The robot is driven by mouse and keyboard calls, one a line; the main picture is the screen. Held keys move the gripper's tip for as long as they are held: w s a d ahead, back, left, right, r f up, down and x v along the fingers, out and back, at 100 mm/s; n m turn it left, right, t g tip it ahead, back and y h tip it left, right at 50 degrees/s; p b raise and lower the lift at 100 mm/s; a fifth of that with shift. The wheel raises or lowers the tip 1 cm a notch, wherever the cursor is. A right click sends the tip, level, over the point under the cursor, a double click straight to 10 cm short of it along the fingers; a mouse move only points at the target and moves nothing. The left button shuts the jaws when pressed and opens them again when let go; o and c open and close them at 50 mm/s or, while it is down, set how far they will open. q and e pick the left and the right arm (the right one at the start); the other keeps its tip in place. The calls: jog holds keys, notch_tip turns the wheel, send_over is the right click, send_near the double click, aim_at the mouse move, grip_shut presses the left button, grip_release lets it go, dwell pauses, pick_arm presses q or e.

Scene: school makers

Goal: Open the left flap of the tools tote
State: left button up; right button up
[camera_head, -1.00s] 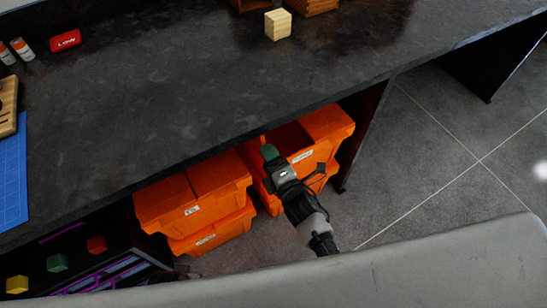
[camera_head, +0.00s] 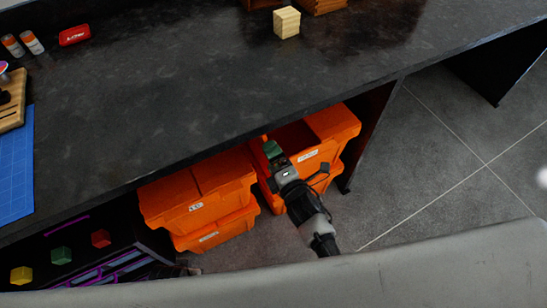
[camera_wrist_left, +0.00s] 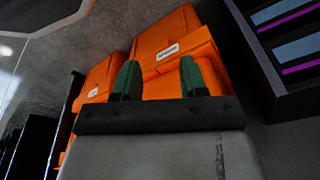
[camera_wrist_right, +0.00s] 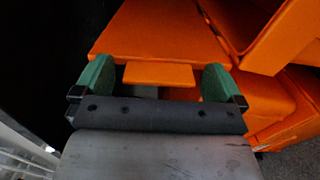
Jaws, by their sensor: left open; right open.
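Two stacks of orange totes stand under the dark bench. The upper right tote (camera_head: 340,125), which I take as the tools tote, has a label too small to read surely. Its right flap looks shut; the left part of its top shows a darker orange hollow. My right gripper (camera_head: 272,149) is at this tote's left side. In the right wrist view, an orange panel (camera_wrist_right: 160,30), apparently the left flap, has a tab (camera_wrist_right: 160,75) between the open right fingers (camera_wrist_right: 160,82); contact is unclear. My left gripper (camera_wrist_left: 157,80) is open and empty, facing the totes.
The upper left tote (camera_head: 200,195) has shut flaps and sits beside the right stack. The bench top (camera_head: 200,95) overhangs both stacks. A dark shelf unit with coloured cubes (camera_head: 62,255) stands at left. A bench side panel (camera_head: 370,130) is close on the right.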

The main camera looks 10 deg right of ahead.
jog(key=shift+s, duration=0.1)
pick_arm(q)
jog(key=f, duration=0.1)
jog(key=s+f, duration=0.1)
jog(key=shift+s+a+f+p, duration=0.1)
jog(key=shift+f+p, duration=0.2)
jog(key=shift+p, duration=0.1)
pick_arm(e)
jog(key=v, duration=1)
jog(key=shift+s, duration=0.3)
pick_arm(q)
jog(key=shift+r, duration=0.1)
pick_arm(e)
jog(key=shift+d, duration=0.15)
